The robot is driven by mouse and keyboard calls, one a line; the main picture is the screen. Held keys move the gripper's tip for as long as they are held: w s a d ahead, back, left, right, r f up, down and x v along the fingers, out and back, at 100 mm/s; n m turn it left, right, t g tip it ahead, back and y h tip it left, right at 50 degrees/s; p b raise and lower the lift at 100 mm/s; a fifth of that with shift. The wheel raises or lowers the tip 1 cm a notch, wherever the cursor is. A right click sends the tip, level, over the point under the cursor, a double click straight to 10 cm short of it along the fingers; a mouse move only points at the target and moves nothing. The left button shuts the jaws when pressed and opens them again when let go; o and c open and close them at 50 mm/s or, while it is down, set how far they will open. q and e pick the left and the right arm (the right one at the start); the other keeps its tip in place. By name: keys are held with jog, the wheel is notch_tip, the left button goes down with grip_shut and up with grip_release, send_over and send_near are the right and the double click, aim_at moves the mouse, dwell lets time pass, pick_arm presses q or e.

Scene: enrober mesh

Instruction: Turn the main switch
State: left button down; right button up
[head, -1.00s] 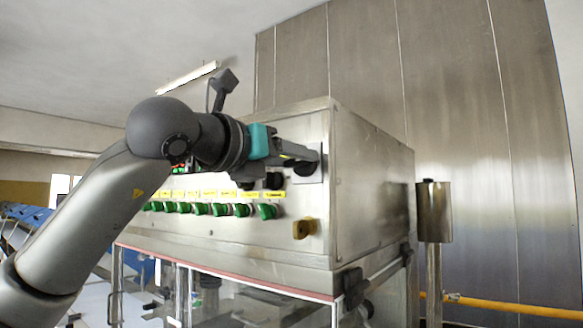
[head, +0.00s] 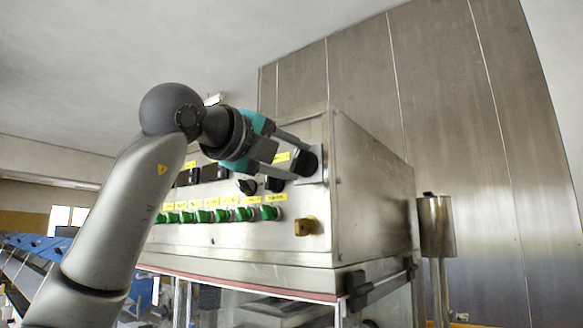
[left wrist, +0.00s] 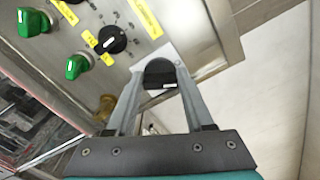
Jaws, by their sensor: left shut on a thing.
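The main switch (head: 305,161) is a large black rotary knob on a light square plate at the upper right corner of the steel control panel. My left gripper (head: 300,159) reaches it from the left in the head view, with its two grey fingers on either side of the knob. In the left wrist view the fingers are shut on the switch (left wrist: 160,74), one on each side. The fingers partly cover its sides, and I cannot read its marked position. My right gripper is not in view.
Green knobs (head: 268,213) under yellow labels line the panel, with smaller black knobs (head: 246,186) above. A yellow-brown knob (head: 306,226) sits below the main switch. A steel post with a cylinder (head: 436,226) stands right of the cabinet (head: 375,200).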

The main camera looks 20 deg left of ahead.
pick_arm(q)
jog(key=n+b, duration=0.2)
jog(key=n, duration=0.3)
jog(key=shift+a, duration=0.1)
jog(key=shift+n, duration=0.3)
dwell(0.4)
jog(key=shift+c, duration=1.4)
grip_release()
jog(key=shift+f, duration=0.1)
jog(key=b+v, duration=0.2)
jog(key=v, duration=1.3)
jog(key=shift+s, duration=0.1)
